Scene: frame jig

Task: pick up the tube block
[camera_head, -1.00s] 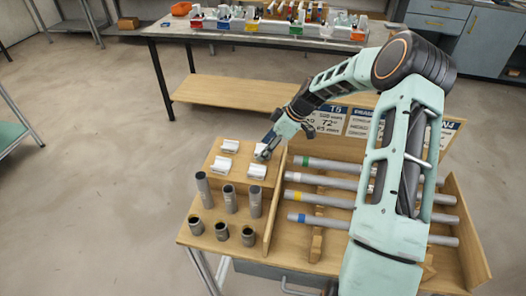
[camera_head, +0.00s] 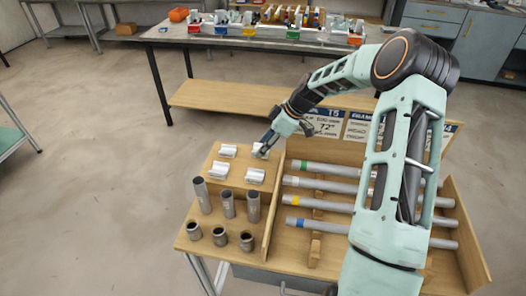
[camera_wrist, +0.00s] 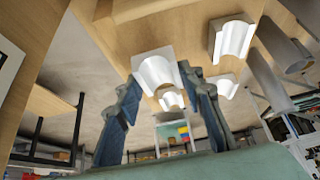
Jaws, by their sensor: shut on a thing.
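My gripper (camera_head: 267,144) is at the back right corner of the raised wooden stand, shut on a white tube block (camera_head: 259,151). In the wrist view this grooved block (camera_wrist: 156,70) sits between the two blue-grey fingertips (camera_wrist: 160,82). Three similar white blocks rest on the stand: one at back left (camera_head: 228,151), one at front left (camera_head: 219,171) and one at front right (camera_head: 255,176). The fingers partly hide the held block in the head view, and any gap under it is too small to tell.
Several grey tubes and short sleeves (camera_head: 220,237) stand just in front of the stand (camera_head: 236,166). A wooden divider (camera_head: 272,205) and long grey pipes (camera_head: 330,187) lie to the right. A sign board (camera_head: 325,124) stands close behind. Floor is free at left.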

